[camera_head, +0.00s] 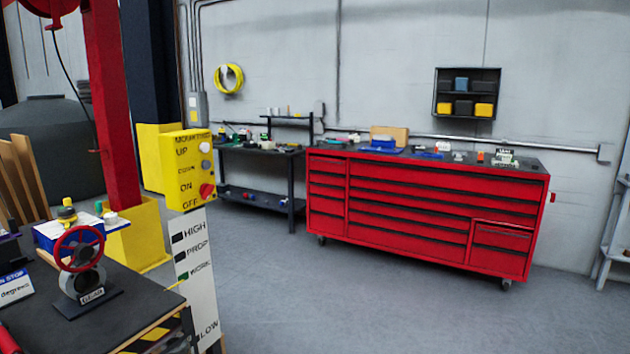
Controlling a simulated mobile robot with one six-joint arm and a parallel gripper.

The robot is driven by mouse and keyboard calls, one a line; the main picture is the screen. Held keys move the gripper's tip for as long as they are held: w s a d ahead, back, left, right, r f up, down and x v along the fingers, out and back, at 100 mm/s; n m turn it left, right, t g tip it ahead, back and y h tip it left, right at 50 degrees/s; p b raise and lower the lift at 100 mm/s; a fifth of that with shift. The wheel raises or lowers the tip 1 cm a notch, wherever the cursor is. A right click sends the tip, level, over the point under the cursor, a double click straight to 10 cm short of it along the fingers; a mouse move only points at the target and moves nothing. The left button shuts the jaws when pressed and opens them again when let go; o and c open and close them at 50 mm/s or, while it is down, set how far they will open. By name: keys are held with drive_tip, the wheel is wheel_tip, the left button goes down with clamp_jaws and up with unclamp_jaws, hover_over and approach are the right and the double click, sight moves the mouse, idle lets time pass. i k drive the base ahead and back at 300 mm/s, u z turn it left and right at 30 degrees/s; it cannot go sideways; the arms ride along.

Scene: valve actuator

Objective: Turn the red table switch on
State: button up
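A red rotary knob (206,190) sits on the front of a yellow control box (183,171), low on its right side, beside the printed words ON and OFF. Its exact setting is too small to tell. Two paler buttons are above it, near UP and another label. The box stands above a white panel (196,275) marked HIGH, PROP, WORK and LOW. A red handwheel valve (79,250) stands on the dark table at the lower left. I cannot tell for sure which red part is the table switch. My gripper is not in view.
The dark table (115,317) at the lower left holds the valve, a blue tray and a sign. A red post (112,105) in a yellow base rises behind it. A red tool cabinet (425,209) and a black bench line the wall. The grey floor (330,300) is open.

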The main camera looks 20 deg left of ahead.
sight(206, 190)
drive_tip(key=u, duration=0.35)
drive_tip(key=i, duration=1.35)
drive_tip(key=u, duration=1.4)
drive_tip(key=i, duration=0.65)
drive_tip(key=u, duration=0.25)
drive_tip(key=k, duration=0.9)
drive_tip(key=u, duration=0.2)
drive_tip(key=i, duration=0.9)
drive_tip(key=z, duration=0.05)
